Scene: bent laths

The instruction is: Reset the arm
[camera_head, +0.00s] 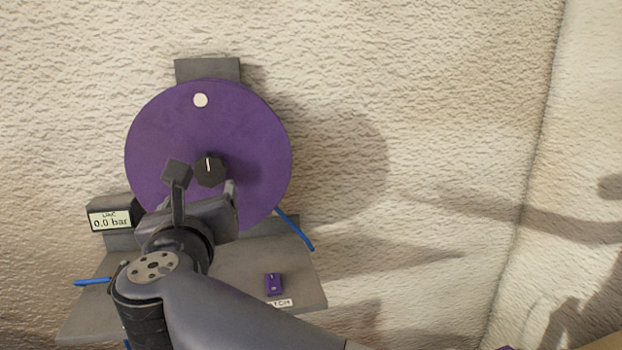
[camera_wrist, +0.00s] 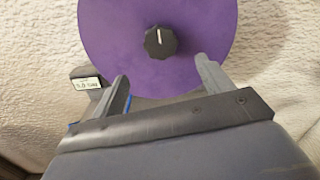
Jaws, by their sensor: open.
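My gripper (camera_head: 204,181) is in front of the purple disc (camera_head: 160,135) on the wall, with its two fingers spread and nothing between them. In the wrist view my gripper (camera_wrist: 163,82) shows both fingers apart, pointing at the lower part of the disc (camera_wrist: 110,40). A black knob (camera_head: 210,170) with a white mark sits on the disc's middle. In the wrist view the knob (camera_wrist: 161,42) lies above and between the fingertips, and no contact shows. My arm reaches up from the bottom of the head view and hides part of the shelf.
A grey shelf (camera_head: 240,270) juts out below the disc. On it is a small purple switch box (camera_head: 274,284) with a label. A display (camera_head: 109,220) reading 0.0 bar stands left. Blue laths (camera_head: 295,229) stick out near the disc and shelf. The wall right is bare.

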